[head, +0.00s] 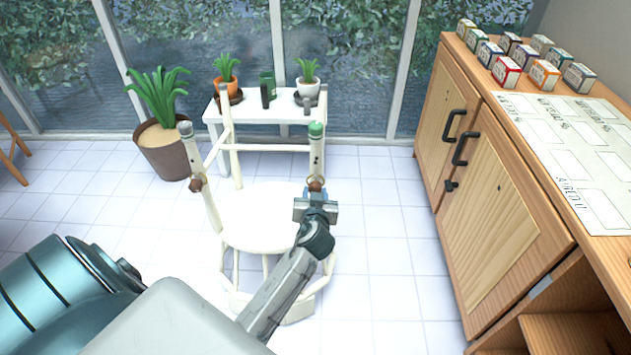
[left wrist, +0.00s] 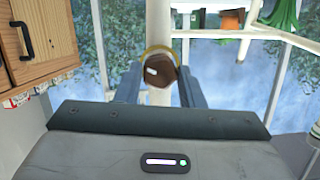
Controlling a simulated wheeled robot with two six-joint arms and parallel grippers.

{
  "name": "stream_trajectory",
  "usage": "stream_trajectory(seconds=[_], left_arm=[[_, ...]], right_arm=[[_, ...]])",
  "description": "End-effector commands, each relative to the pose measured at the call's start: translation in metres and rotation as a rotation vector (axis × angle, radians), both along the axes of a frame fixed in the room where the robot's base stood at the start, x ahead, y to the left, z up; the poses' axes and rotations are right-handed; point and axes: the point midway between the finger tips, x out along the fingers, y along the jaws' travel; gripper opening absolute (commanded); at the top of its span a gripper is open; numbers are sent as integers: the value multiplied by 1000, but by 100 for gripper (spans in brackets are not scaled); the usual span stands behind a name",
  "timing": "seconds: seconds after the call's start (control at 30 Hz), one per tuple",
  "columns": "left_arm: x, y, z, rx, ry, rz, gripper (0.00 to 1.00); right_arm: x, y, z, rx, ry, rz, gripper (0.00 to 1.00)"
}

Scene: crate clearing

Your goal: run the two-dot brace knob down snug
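A white chair (head: 258,215) stands on the tiles with two upright back posts. The right post has a green cap (head: 316,129) and a brown knob (head: 316,184). My left gripper (head: 315,198) is at the right post's knob. In the left wrist view that brown knob (left wrist: 161,72), with a white mark and a gold ring behind it, fills the gap between my fingers, which appear shut on it. My right gripper is not in view.
A white bench (head: 270,114) with small potted plants stands behind the chair. A large potted plant (head: 163,150) is at its left. A wooden cabinet (head: 490,200) with small boxes and a paper sheet (head: 570,140) on top is at the right. The floor between is clear.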

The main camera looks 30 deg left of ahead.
Motion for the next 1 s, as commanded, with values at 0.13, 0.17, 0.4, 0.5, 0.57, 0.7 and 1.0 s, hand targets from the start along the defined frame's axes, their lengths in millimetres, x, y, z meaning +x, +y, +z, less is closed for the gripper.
stream_trajectory(seconds=[0.13, 0.17, 0.4, 0.5, 0.57, 0.7, 1.0], left_arm=[[0, 0, 0, -1, -1, 0, 49], [0, 0, 0, -1, -1, 0, 49], [-2, -2, 1, -2, 0, 1, 49], [-8, -6, 3, -3, -1, 0, 49], [-12, -8, 4, -4, 0, 0, 49], [-21, -14, 8, -4, 0, 1, 49], [-38, -26, 13, -4, 0, 1, 49]], right_arm=[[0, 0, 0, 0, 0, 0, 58], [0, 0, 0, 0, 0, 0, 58], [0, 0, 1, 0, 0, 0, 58], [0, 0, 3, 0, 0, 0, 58], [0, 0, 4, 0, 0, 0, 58], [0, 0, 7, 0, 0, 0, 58], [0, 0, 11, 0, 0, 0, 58]])
